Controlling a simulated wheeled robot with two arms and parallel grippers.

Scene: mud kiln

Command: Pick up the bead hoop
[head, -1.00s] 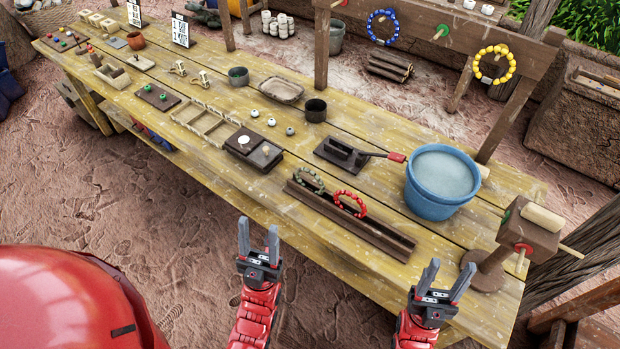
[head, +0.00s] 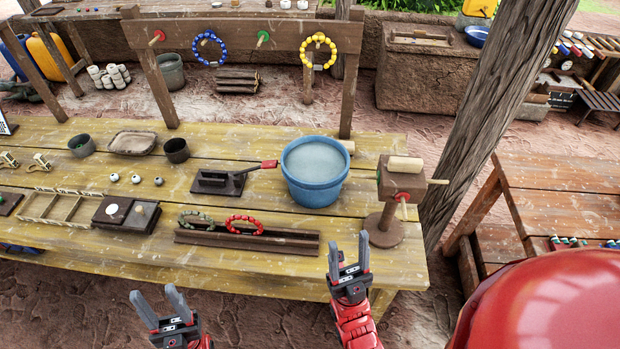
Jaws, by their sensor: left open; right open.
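Several bead hoops are in the head view. A red bead hoop (head: 229,222) and a grey-green bead hoop (head: 181,217) stand in a long brown wooden rack (head: 287,241) near the table's front edge. A blue bead hoop (head: 196,57) and a yellow bead hoop (head: 304,41) hang on the wooden rail behind the table. My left gripper (head: 155,302) is open and empty, in front of the table and below the rack. My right gripper (head: 349,257) is open and empty, right of the rack's right end, by the table's front edge.
A blue bucket of water (head: 315,187) stands behind the rack's right end. A wooden stand with pegs (head: 386,235) is at the table's right end. A dark flat tool (head: 218,183) lies behind the rack. A thick post (head: 490,120) rises right of the table.

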